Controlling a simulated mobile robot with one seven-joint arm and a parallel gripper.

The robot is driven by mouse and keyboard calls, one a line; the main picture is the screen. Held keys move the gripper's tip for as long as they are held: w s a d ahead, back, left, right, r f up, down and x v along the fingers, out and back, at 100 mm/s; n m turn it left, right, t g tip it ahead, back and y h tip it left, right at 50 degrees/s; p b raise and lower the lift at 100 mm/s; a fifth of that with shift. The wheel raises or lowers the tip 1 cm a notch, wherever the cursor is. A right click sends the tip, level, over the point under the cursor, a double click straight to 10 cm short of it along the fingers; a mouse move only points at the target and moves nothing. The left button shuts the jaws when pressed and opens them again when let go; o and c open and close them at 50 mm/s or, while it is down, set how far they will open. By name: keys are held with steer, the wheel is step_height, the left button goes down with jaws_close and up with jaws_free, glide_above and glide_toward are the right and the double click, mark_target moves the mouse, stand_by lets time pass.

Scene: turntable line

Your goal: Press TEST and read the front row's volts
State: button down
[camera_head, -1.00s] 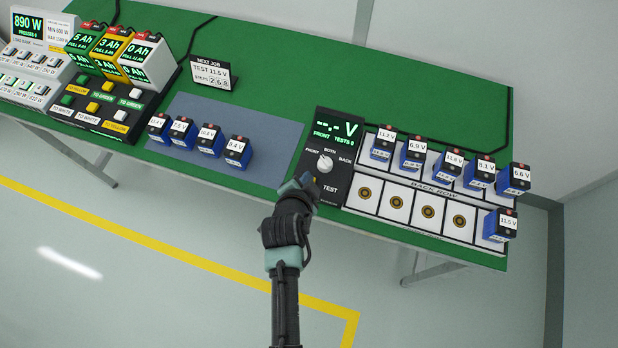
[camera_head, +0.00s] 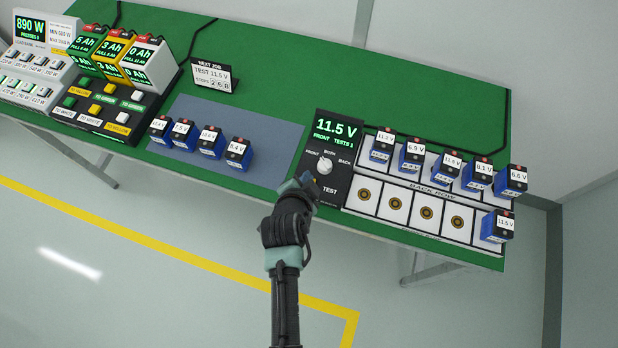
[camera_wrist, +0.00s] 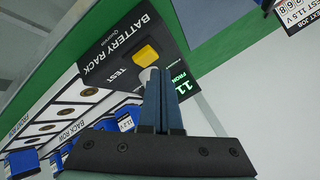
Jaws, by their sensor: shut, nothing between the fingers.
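The black battery rack panel (camera_head: 336,118) has a green display (camera_head: 335,128) reading 11.5 V, FRONT, TESTS 1. Its selector knob (camera_head: 324,166) sits below the display, among the labels FRONT, BOTH and BACK. The yellow TEST button (camera_wrist: 146,54) shows in the wrist view. My gripper (camera_wrist: 152,76) is shut and empty, its tips at the near edge of the button; I cannot tell if they touch it. In the head view my gripper (camera_head: 306,182) hides the button. One blue battery (camera_head: 497,226) labelled 11.5 V stands at the right end of the front row (camera_head: 394,206); the other front pads are bare.
Several blue batteries stand in the back row (camera_head: 447,169). More stand on the grey-blue mat (camera_head: 272,150) to the left. A NEXT JOB card (camera_head: 212,76) reads TEST 11.5 V, STEPS 2 6 8. A charger and a load bank (camera_head: 38,62) stand far left.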

step_height(320, 180, up, 5)
steer(key=p, duration=0.4)
steer(key=shift+r, duration=0.1)
stand_by(0.9)
